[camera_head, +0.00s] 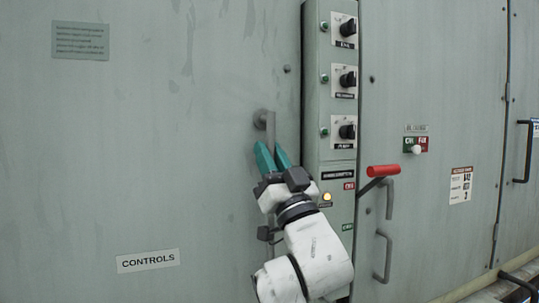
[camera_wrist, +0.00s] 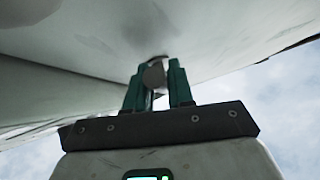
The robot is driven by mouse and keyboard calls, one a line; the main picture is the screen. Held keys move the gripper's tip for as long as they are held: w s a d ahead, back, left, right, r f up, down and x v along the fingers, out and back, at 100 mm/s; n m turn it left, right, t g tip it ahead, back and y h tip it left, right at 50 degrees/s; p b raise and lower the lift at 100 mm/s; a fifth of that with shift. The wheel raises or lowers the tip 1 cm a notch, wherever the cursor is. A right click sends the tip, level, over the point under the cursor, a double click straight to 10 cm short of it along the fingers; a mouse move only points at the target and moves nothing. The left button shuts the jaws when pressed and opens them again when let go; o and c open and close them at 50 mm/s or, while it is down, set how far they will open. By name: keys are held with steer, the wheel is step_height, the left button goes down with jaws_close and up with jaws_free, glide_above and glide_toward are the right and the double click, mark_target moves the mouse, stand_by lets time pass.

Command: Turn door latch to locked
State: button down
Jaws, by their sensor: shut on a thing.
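The door latch (camera_head: 270,128) is a grey metal handle on the green-grey cabinet door, left of the column of switches. Its round base sits at the top and its lever hangs straight down. My gripper (camera_head: 272,156) reaches up from below, with its teal fingers closed around the lower part of the lever. In the wrist view, the latch (camera_wrist: 154,75) shows as a grey piece between the two teal fingertips of my gripper (camera_wrist: 157,78). The lower end of the lever is partly hidden by the fingers.
A switch panel (camera_head: 312,140) with black rotary knobs stands close right of my gripper. A "CONTROLS" label (camera_head: 148,261) is lower left.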

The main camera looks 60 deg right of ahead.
steer(key=c, duration=1.1)
jaws_free()
steer(key=b+v, duration=0.2)
steer(key=v, duration=0.8)
steer(key=shift+s+f, duration=0.25)
steer(key=shift+f, duration=0.1)
steer(key=shift+a, duration=0.1)
